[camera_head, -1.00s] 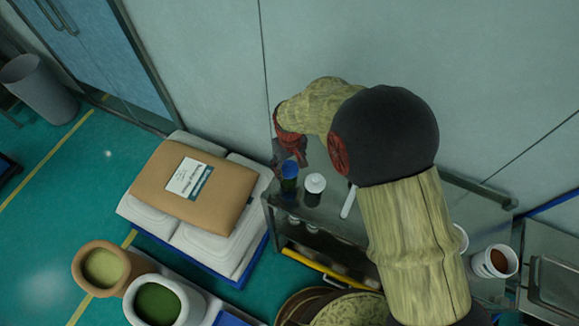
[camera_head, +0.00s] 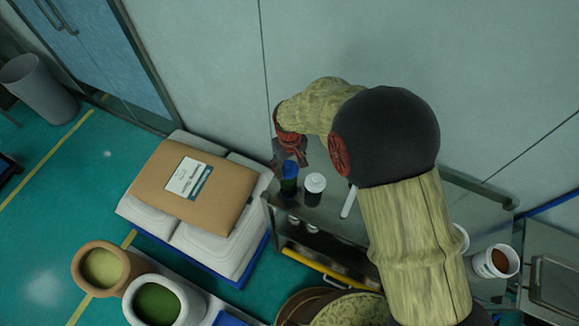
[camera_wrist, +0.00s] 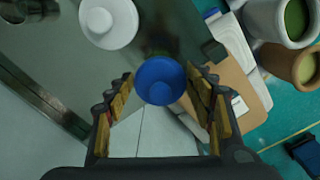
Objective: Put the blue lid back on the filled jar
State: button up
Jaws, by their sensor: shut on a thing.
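The blue lid (camera_wrist: 160,80) is between my fingers in the wrist view, and the head view shows it small and dark blue (camera_head: 289,170). My gripper (camera_wrist: 160,92) is shut on the blue lid. In the head view my gripper (camera_head: 290,158) is directly above the lid, at the left end of the bench. The dark jar (camera_head: 288,187) stands upright under the lid, beside a white-topped jar. The lid and gripper hide the jar's rim, so I cannot tell whether the lid is fully seated.
The white-topped jar (camera_head: 314,187) stands close to the right, and its white lid shows in the wrist view (camera_wrist: 108,22). A pale flat tool (camera_head: 349,202) lies farther right on the metal bench (camera_head: 330,215). A wall is close behind.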

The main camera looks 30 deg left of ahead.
jog(key=o, duration=0.9)
jog(key=shift+o, duration=1.2)
jog(key=shift+o, duration=1.2)
jog(key=shift+r, duration=0.1)
jog(key=shift+r+p, duration=1.75)
jog(key=shift+r, duration=1.65)
jog(key=shift+c, duration=0.8)
jog(key=c, duration=2.2)
grip_shut()
